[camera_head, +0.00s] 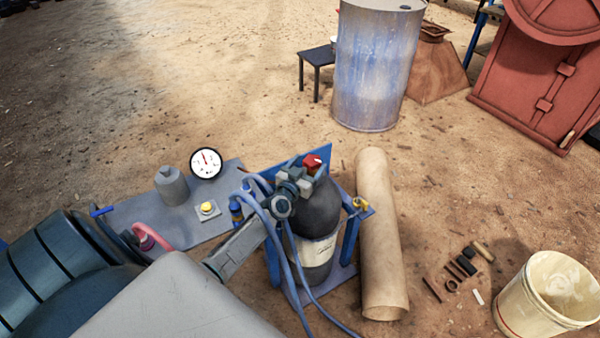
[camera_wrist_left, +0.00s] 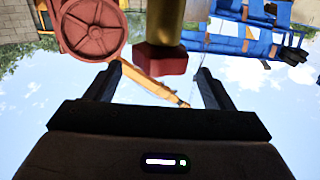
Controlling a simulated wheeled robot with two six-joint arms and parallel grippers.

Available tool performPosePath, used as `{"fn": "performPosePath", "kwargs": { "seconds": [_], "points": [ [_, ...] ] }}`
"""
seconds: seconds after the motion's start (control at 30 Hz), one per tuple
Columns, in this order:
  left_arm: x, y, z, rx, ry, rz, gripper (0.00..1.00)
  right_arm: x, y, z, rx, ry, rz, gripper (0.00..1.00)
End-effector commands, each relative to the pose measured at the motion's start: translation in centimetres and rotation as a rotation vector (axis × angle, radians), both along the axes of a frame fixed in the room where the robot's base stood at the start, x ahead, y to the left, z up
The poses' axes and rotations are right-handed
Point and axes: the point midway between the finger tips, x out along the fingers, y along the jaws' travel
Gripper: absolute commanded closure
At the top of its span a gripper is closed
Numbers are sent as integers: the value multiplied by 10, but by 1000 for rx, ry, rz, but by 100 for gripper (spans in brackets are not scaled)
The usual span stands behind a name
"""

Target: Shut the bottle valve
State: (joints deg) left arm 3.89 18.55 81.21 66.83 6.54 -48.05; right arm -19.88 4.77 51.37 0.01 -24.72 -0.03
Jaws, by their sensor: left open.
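The dark gas bottle (camera_head: 318,212) stands upright in a blue stand and has a pale label low on its side. Its red valve knob (camera_head: 313,160) is at the top, partly hidden by my left gripper (camera_head: 299,176). In the left wrist view, the red knob (camera_wrist_left: 160,60) sits below a brass valve body (camera_wrist_left: 158,20). It lies between the lines of the two fingers of my left gripper (camera_wrist_left: 157,82), near the tips, with gaps at both sides. The fingers are apart and empty. My right gripper is out of view.
Blue hoses (camera_head: 290,265) hang beside the bottle. A pressure gauge (camera_head: 206,163) and a grey weight-like canister (camera_head: 171,186) stand on a plate to the left.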

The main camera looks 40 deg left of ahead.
Motion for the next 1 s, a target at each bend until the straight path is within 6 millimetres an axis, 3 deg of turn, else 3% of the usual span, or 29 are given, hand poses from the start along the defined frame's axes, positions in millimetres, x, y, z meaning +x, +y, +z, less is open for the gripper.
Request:
{"fn": "performPosePath", "kwargs": {
  "seconds": [0.1, 0.3, 0.77, 0.87, 0.97, 1.0],
  "points": [
    [-22, -3, 1, 1, 3, -1, 25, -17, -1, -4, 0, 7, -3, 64],
    [-47, -6, 0, 0, 2, -1, 25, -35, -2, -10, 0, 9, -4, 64],
    [-55, -8, 0, -2, -1, 0, 25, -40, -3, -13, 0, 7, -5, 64],
    [-52, -15, -1, -46, -24, -5, 25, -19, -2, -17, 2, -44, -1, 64],
    [-47, -34, 2, -176, -91, -18, 25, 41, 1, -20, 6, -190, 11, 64],
    [-44, -43, 5, -252, -131, -26, 25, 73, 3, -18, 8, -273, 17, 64]
  ]
}}
